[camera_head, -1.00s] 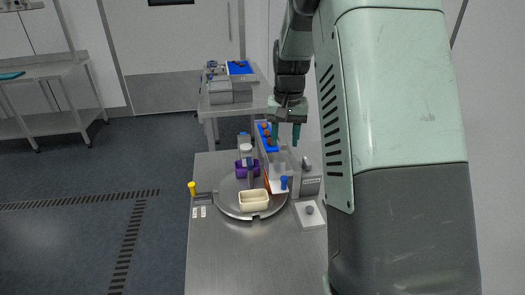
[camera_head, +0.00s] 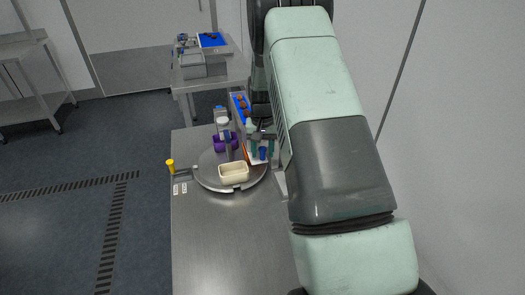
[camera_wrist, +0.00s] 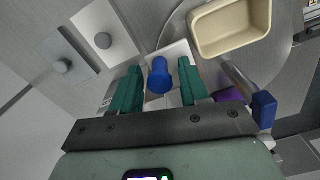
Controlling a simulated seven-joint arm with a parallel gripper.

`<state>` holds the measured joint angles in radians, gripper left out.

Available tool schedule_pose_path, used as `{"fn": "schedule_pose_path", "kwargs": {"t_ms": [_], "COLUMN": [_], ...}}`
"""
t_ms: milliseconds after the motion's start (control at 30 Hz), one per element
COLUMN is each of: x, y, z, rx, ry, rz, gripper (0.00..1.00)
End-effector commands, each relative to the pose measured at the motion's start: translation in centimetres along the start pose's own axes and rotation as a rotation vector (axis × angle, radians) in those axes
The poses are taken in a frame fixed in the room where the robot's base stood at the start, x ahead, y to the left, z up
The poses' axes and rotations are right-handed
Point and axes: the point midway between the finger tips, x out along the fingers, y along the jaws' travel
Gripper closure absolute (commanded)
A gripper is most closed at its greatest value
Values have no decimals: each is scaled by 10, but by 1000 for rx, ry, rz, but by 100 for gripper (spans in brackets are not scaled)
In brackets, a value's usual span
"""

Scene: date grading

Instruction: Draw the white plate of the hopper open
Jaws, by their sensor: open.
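The hopper's white plate (camera_head: 254,159) shows low at the front of the hopper, right of the round turntable's centre. A blue knob (camera_head: 263,154) stands on it. In the wrist view the white plate (camera_wrist: 178,52) lies behind and beneath the blue knob (camera_wrist: 159,76). My gripper (camera_head: 262,147) is open, with its green fingers at the knob. In the wrist view my gripper (camera_wrist: 160,67) has one finger on each side of the knob, with visible gaps. My arm hides part of the hopper.
A cream tray (camera_head: 234,181) sits on the turntable (camera_head: 207,181), close to the plate. A purple holder (camera_head: 219,143) is behind it. A yellow knob (camera_head: 170,166) stands at the table's left edge. The blue chute (camera_head: 236,101) holds brown dates. The front table is clear.

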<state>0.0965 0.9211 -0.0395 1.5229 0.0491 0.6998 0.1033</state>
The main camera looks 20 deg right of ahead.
Motion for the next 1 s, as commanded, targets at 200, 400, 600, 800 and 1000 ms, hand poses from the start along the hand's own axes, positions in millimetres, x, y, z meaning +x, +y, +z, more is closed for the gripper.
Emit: {"fn": "schedule_pose_path", "kwargs": {"t_ms": [200,400,600,800,1000], "x": [7,7,7,7,6], "y": [0,0,0,0,2], "z": [0,0,0,0,6], "rx": [0,0,0,0,0], "ry": [2,2,1,1,0], "rz": [0,0,0,0,0], "gripper": [55,60,90,100,100]}}
